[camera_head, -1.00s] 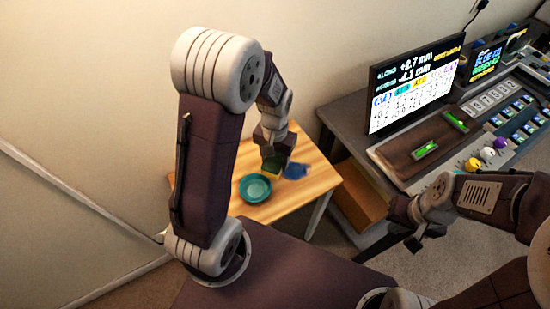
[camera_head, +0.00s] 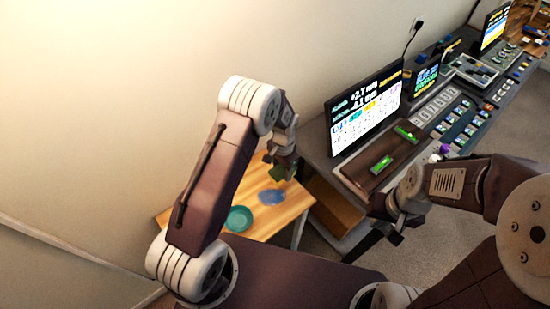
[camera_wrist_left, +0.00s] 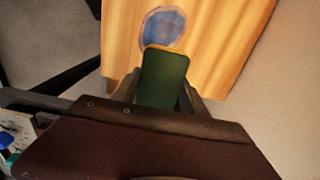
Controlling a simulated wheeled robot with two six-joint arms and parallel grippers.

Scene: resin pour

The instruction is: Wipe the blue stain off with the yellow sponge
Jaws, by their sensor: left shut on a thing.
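The blue stain (camera_head: 272,197) is a roundish patch on the wooden table (camera_head: 288,212); it also shows at the top of the left wrist view (camera_wrist_left: 160,27). My left gripper (camera_head: 282,167) is shut on the sponge (camera_head: 277,174). In the left wrist view the sponge (camera_wrist_left: 163,80) shows a dark green face with a thin yellow edge at its tip. That tip overlaps the stain's near edge in the picture; I cannot tell whether it touches the table. My right gripper (camera_head: 394,232) hangs by the desk, away from the stain; its jaws are unclear.
A teal dish (camera_head: 239,218) stands on the wooden table, left of the stain. A grey desk with a screen (camera_head: 366,108), a tray with green-lit parts (camera_head: 383,162) and control panels is on the right.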

